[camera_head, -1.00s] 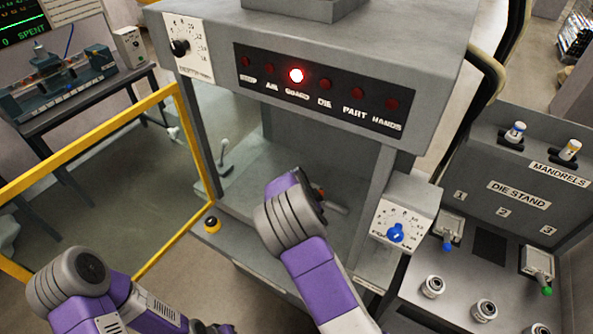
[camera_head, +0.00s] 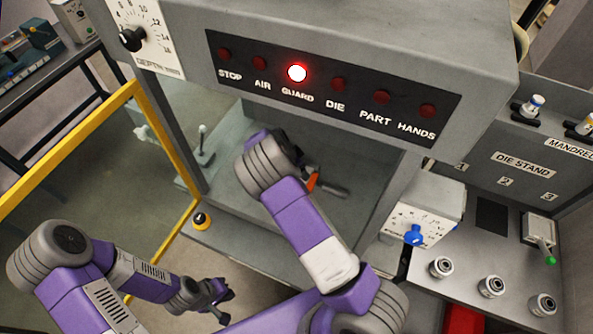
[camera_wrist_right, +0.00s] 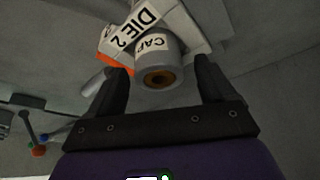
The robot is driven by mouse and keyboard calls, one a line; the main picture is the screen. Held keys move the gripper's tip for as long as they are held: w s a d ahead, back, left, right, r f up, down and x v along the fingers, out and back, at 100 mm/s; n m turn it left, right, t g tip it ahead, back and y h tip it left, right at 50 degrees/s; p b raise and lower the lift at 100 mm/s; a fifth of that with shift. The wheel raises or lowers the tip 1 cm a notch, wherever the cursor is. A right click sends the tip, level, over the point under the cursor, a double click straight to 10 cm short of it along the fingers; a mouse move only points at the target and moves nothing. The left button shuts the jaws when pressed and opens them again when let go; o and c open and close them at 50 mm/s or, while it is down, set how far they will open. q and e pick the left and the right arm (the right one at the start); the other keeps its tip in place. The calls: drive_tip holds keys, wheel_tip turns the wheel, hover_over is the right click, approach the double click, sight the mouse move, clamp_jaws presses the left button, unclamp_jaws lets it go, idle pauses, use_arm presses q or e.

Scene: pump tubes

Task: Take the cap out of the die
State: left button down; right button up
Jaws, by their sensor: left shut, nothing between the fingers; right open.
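The cap (camera_wrist_right: 158,63), a grey cylinder labelled CAP with a brown-rimmed hole in its end, shows in the right wrist view. It sits against the white die (camera_wrist_right: 187,27) labelled DIE 2. My right gripper (camera_wrist_right: 162,72) is open, with one finger on each side of the cap's near end; I cannot tell whether they touch it. My left gripper (camera_head: 219,302) is shut and empty, low in front of the press.
The press (camera_head: 430,50) has its GUARD lamp (camera_head: 297,73) lit red. A yellow guard frame (camera_head: 65,150) stands at left. An orange part and a grey handle (camera_head: 335,189) show inside the opening. At right, the die stand (camera_head: 460,272) holds several grey ring-shaped parts.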

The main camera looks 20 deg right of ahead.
drive_tip(key=shift+d+f, duration=0.15)
drive_tip(key=shift+f, duration=0.2)
drive_tip(key=shift+c, duration=0.4)
drive_tip(key=shift+w, duration=0.1)
drive_tip(key=c, duration=1.2)
